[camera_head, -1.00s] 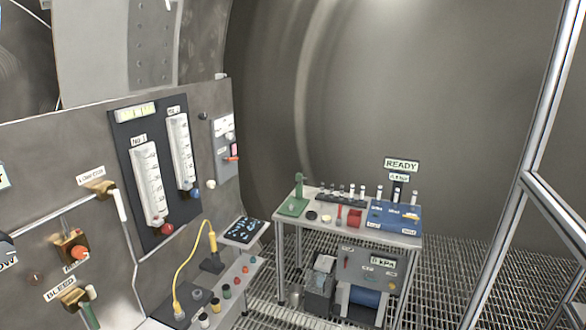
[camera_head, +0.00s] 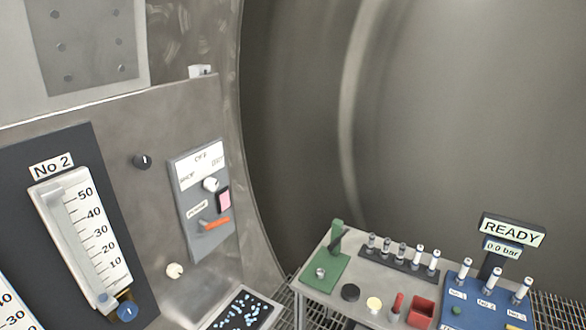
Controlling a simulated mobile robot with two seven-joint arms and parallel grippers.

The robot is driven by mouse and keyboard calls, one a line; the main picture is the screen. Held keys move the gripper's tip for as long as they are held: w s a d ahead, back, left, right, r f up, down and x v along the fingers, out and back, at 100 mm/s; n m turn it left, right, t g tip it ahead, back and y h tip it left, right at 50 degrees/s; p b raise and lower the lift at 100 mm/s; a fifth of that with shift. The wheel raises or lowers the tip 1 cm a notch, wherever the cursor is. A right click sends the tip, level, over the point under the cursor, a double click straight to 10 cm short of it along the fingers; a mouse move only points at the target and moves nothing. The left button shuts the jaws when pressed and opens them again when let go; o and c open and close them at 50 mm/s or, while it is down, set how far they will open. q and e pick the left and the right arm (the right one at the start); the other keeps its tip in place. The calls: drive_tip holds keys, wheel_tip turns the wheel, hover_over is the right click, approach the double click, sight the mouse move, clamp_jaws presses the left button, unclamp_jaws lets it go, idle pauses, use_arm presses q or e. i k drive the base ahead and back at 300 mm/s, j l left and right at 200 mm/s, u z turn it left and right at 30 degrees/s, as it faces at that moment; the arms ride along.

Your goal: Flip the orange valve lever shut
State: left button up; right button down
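An orange lever (camera_head: 215,224) sits on a small grey panel (camera_head: 194,236) on the steel wall, left of the middle. It lies nearly level, its right end slightly higher. The panel also carries a white knob (camera_head: 210,184) and a pink-faced switch (camera_head: 223,200) above the lever. The small lettering is too blurred to read surely, so I cannot tell if this lever is a valve's. Neither of my grippers is in view.
A gauge marked No 2 (camera_head: 83,236) with a blue knob (camera_head: 126,311) is at left. A bench (camera_head: 325,292) at lower right holds a green stand (camera_head: 329,262), a red box (camera_head: 421,312), several vials and a READY display (camera_head: 512,232). A speckled tray (camera_head: 240,310) is below the panel.

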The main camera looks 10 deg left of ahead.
sight(208, 225)
drive_tip(key=i, duration=0.95)
drive_tip(key=u, duration=2.2)
